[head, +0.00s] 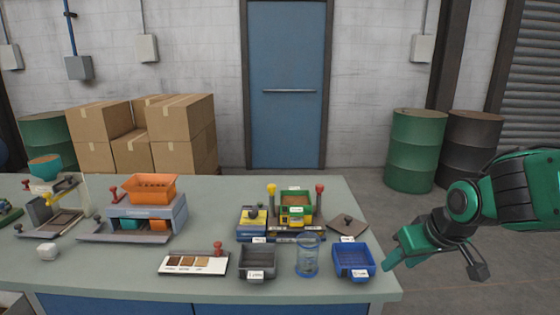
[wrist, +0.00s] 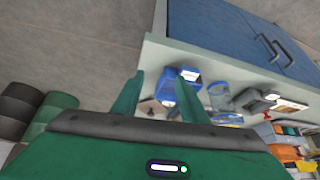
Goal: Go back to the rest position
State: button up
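My gripper (head: 392,261) is at the right of the head view, just off the table's right end and close to the blue bin. Its green fingers point left and down. In the wrist view the two fingers of my gripper (wrist: 159,76) stand apart with nothing held between them. The blue bin (head: 354,260) sits at the table's front right corner; the blue bin (wrist: 167,82) also shows beyond the fingertips in the wrist view. I cannot tell from the head view whether a fingertip touches anything.
The table (head: 330,290) bears a clear jar (head: 307,257), a grey bin (head: 257,263), a sack filler with a green hopper (head: 297,207), and an orange-topped machine (head: 150,190). Green (head: 416,150) and dark (head: 471,150) barrels stand behind right. The floor right of the table is open.

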jog(key=s+d+m+g, duration=0.2)
jog(key=s+d+m, duration=0.2)
jog(key=s, duration=0.7)
jog(key=s+d+m+g+h, duration=0.1)
jog(key=s+d+m+g, duration=0.2)
jog(key=s+d, duration=0.6)
jog(key=shift+s+d+f+m+g, duration=0.15)
jog(key=shift+s+m+g, duration=0.15)
jog(key=shift+s+m, duration=0.45)
jog(key=shift+s, duration=0.1)
jog(key=shift+w+f, duration=0.25)
jog(key=shift+w, duration=0.35)
